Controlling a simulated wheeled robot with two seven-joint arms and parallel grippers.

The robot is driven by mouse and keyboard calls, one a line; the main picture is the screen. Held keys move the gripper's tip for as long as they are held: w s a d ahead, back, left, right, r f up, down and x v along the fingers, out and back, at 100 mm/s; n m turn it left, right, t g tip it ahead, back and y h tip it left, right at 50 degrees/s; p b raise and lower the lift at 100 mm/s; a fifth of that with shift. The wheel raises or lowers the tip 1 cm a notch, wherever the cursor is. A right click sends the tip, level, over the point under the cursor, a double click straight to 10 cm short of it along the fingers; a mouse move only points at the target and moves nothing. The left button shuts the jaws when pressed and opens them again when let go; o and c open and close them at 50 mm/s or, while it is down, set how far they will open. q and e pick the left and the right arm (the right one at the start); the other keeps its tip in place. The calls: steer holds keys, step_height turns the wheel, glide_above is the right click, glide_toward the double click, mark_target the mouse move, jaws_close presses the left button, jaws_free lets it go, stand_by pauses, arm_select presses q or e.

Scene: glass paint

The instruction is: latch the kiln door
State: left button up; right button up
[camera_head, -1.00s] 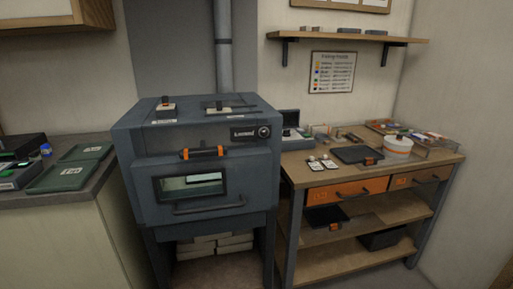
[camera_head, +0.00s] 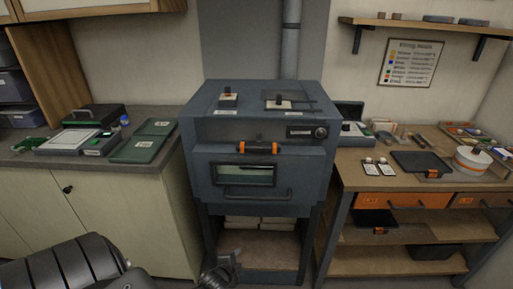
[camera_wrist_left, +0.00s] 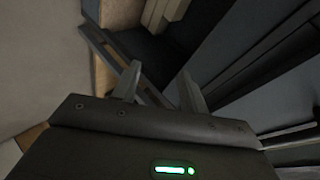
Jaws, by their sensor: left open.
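The blue-grey kiln (camera_head: 213,133) stands in the middle of the head view. Its front door (camera_head: 204,178), with a small window (camera_head: 243,175) and a dark bar handle (camera_head: 257,194), looks closed against the body. A black latch handle with orange ends (camera_head: 258,148) lies level above the window; I cannot tell whether it is engaged. My left gripper (camera_head: 230,260) is low in front of the kiln's open stand, below the door and apart from the latch. In the left wrist view its two fingers (camera_wrist_left: 160,88) are spread with nothing between them. My right gripper is not in view.
A counter (camera_head: 170,106) with green cases (camera_head: 137,149) stands left of the kiln. A wooden workbench (camera_head: 345,172) with orange drawers (camera_head: 405,199) stands close on the right. White blocks (camera_head: 260,223) lie under the kiln. The space before the door is clear.

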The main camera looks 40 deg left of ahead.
arm_select(q)
steer(key=w+a+r+m+t+y+p, duration=0.1)
steer(key=w+r+t+p, duration=0.15)
steer(key=r, duration=0.85)
steer(key=w+r+m+t+p, duration=0.1)
steer(key=w+r+m, duration=0.15)
steer(key=r, duration=0.85)
steer(key=m+t+p, duration=0.2)
steer(key=t, duration=0.1)
glide_toward(256, 150)
steer(key=shift+n, duration=0.25)
steer(key=p+x, duration=0.3)
steer(key=x, duration=0.5)
steer(key=shift+w, duration=0.3)
steer(key=shift+w+a+p, duration=0.1)
steer(key=shift+w+p, duration=0.2)
steer(key=shift+w, duration=0.2)
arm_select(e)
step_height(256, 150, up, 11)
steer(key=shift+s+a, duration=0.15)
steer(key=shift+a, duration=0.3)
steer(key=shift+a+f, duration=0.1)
arm_select(q)
steer(key=shift+c, duration=0.6)
steer(key=shift+f, duration=0.1)
jaws_close()
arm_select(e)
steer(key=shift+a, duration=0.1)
